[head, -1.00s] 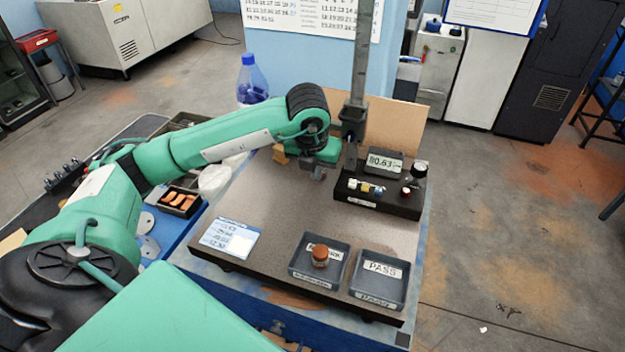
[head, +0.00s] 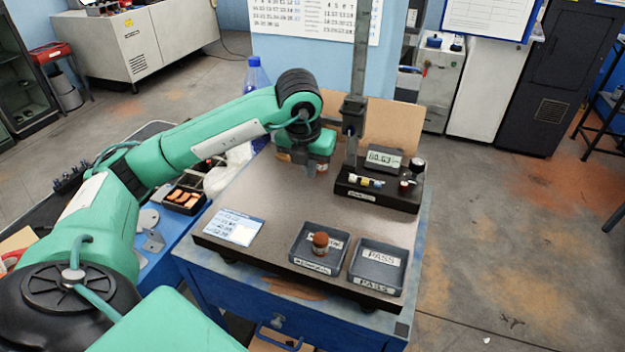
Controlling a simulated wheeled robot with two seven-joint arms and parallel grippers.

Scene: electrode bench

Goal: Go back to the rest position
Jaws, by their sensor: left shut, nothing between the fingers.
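My left gripper (head: 309,168) hangs pointing down over the back of the dark plate (head: 265,205), left of the gauge stand. It is shut and empty. My left arm reaches in from the left side of the head view. A copper-coloured electrode piece (head: 321,240) stands in the left grey tray (head: 309,266). The PASS tray (head: 377,276) beside it is empty. My right gripper is not in view.
The gauge stand with its display (head: 384,159) and black base (head: 378,190) stands at the back right of the plate. A label card (head: 233,228) lies at the left front. A blue bottle (head: 256,78) and a parts box (head: 185,197) are beyond the plate's left side.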

